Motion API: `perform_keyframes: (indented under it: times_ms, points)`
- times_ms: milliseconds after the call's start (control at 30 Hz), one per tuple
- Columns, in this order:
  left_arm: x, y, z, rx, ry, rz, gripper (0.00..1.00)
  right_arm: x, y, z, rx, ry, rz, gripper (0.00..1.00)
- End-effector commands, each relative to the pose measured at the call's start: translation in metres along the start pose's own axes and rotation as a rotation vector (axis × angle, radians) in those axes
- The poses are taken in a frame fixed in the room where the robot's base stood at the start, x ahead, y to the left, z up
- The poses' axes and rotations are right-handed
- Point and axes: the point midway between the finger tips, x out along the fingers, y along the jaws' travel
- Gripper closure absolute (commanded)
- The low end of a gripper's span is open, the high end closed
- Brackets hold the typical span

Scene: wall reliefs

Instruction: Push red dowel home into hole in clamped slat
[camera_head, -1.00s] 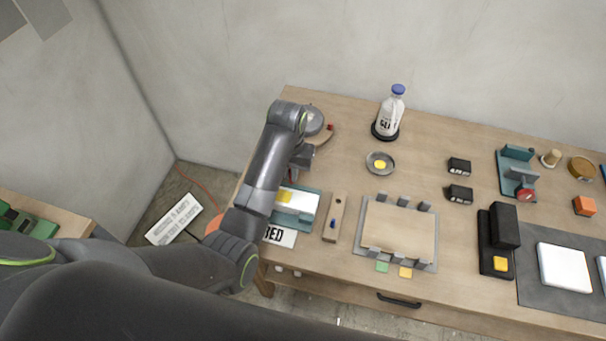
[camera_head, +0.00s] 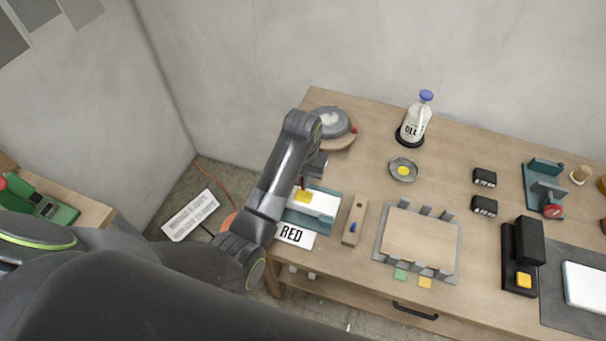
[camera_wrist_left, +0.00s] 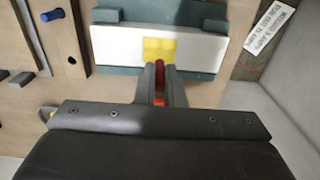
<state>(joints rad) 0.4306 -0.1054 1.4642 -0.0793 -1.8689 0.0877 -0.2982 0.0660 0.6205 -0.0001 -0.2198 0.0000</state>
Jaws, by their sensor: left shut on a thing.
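The white slat (camera_head: 324,205) lies in the teal clamp (camera_head: 326,226) at the left end of the workbench. A yellow patch (camera_head: 302,197) marks the slat's left part; it also shows in the left wrist view (camera_wrist_left: 160,48). My left gripper (camera_wrist_left: 160,84) is shut on the red dowel (camera_wrist_left: 159,70). In the head view the red dowel (camera_head: 303,184) shows as a short upright piece at the yellow patch. The hole is hidden, and I cannot tell whether the dowel's tip is in it. My right gripper is not in view.
A "RED" card (camera_head: 294,236) lies in front of the clamp. To its right are a wooden block (camera_head: 355,222) with a blue peg and a tray with grey posts (camera_head: 420,238). A bottle (camera_head: 416,118) and a dish (camera_head: 403,170) stand behind.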

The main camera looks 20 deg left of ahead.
Motion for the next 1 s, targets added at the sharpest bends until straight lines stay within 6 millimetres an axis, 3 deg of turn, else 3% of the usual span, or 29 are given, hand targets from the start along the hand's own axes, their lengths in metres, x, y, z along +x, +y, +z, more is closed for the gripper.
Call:
perform_keyframes:
  times_ms: [333,1000]
  points:
    - [0.024,0.0,0.0,0.0,-0.001,0.0,1.0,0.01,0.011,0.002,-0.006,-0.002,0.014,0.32]
    - [0.026,0.0,0.0,0.0,0.0,0.0,1.0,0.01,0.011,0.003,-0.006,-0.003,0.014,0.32]
